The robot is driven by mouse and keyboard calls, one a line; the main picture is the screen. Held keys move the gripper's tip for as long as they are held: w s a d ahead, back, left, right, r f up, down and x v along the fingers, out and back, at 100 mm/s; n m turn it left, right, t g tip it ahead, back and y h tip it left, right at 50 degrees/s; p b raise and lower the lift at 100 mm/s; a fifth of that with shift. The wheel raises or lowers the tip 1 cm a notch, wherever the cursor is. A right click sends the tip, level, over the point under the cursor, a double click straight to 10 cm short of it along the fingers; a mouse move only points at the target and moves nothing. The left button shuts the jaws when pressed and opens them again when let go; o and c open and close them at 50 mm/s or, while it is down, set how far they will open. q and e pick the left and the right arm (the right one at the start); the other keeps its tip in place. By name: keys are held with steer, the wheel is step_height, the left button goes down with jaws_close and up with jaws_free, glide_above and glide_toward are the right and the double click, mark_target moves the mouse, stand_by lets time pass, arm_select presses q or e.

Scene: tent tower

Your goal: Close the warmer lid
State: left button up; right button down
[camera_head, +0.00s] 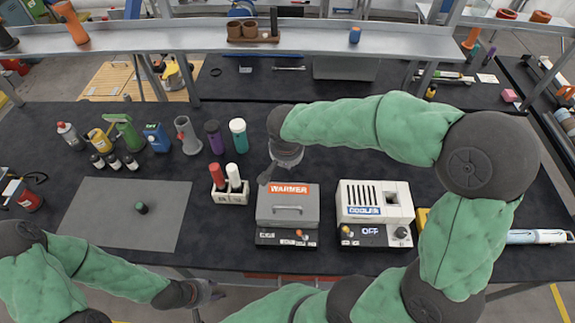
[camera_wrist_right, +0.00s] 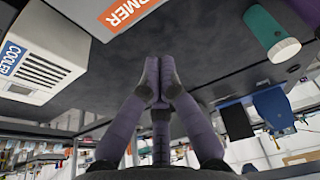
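The warmer (camera_head: 288,207) is a grey box with an orange WARMER label, standing on the dark table. Its lid (camera_head: 287,211), with a bar handle, appears to lie down over the box; I see no open gap. The warmer's label also shows upside down at the top of the right wrist view (camera_wrist_right: 128,12). My right gripper (camera_head: 265,178) is just behind and left of the warmer, apart from the lid handle. In the right wrist view its fingers (camera_wrist_right: 160,68) are together with nothing between them. My left gripper (camera_head: 212,291) is low at the table's front edge, its fingers unclear.
The white cooler (camera_head: 374,202) stands right of the warmer. A holder with red and white bottles (camera_head: 230,197) is to its left. Several bottles and cups stand farther back left. A grey mat (camera_head: 110,215) bears a small dark green item (camera_head: 141,208). A shelf (camera_head: 230,40) runs above.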

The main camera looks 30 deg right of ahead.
mark_target(286, 218)
steer(key=s+a+f+t+b, duration=0.1)
steer(key=s+b, duration=0.1)
steer(key=b, duration=0.4)
steer(key=s+a+f+t+h+b, duration=0.1)
steer(key=s+a+f+b, duration=0.1)
steer(key=b, duration=0.3)
steer(key=s+a+f+t+h+b, duration=0.1)
steer(key=s+a+f+b, duration=0.1)
steer(key=s+b, duration=0.2)
steer(key=shift+f+t+b, duration=0.2)
steer(key=shift+t+b, duration=0.1)
steer(key=shift+b, duration=1.05)
steer(key=shift+s+a+f+b, duration=0.2)
steer(key=shift+s+f+b, duration=0.25)
steer(key=shift+f+b, duration=0.2)
steer(key=shift+r, duration=0.15)
